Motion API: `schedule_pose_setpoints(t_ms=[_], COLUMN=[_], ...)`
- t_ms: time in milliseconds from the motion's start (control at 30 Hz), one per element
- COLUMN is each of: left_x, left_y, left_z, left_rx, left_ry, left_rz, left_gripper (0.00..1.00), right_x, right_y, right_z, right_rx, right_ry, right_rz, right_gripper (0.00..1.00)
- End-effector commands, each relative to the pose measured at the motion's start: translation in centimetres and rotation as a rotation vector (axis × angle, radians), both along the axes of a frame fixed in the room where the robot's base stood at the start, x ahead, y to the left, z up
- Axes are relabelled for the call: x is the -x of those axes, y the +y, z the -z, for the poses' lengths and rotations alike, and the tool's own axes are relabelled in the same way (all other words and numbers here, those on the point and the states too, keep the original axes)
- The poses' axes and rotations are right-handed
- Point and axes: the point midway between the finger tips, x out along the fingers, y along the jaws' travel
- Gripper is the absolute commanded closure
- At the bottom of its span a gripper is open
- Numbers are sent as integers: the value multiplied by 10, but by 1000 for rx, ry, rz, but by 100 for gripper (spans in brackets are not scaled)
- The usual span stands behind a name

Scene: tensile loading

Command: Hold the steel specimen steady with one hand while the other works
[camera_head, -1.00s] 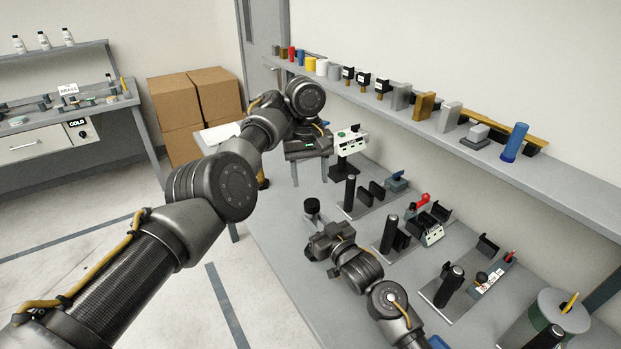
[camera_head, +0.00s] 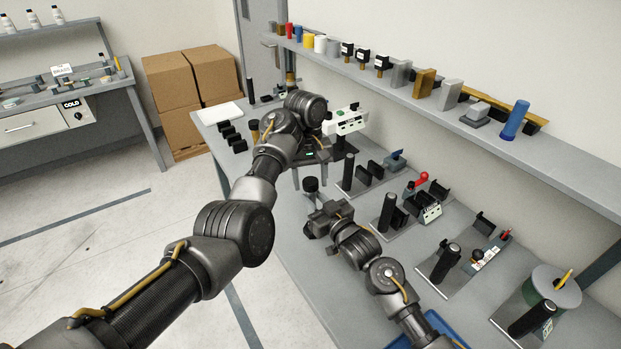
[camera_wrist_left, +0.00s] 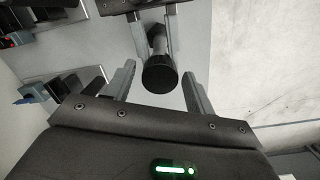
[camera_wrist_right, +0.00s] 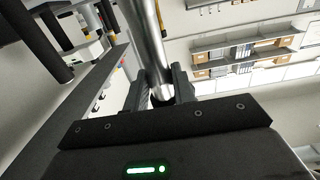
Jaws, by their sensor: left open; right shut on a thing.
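The steel specimen is a bright metal rod (camera_wrist_right: 148,38) in the right wrist view, with a round black end (camera_head: 311,184) in the head view. My right gripper (camera_head: 315,225) is shut on the rod and holds it upright above the bench; its fingers also show in the right wrist view (camera_wrist_right: 160,82). My left gripper (camera_head: 309,174) is open just above the black end, pointing down. In the left wrist view the black end (camera_wrist_left: 160,76) sits between the left fingers, with gaps on both sides. Whether it is level with the fingertips I cannot tell.
The grey bench (camera_head: 262,215) carries several fixtures with black posts, one near the grippers (camera_head: 345,172). A white instrument box (camera_head: 346,120) stands behind the left gripper. A wall shelf (camera_head: 420,105) runs above. A blue tray (camera_head: 438,325) lies by my right arm.

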Motion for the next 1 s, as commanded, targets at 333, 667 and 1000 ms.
schedule_pose_setpoints(t_ms=[333, 667, 1000], left_x=[0, 0, 0], left_y=[0, 0, 0], left_z=[0, 0, 0], left_rx=[1, 1, 22], left_ry=[0, -1, -17], left_rz=[0, 1, 282], left_gripper=[52, 90, 90], right_x=[0, 0, 0], right_y=[0, 0, 0], right_z=[2, 2, 2], right_rx=[2, 2, 2], right_ry=[2, 2, 2], right_rz=[0, 0, -1], right_gripper=[100, 100, 100])
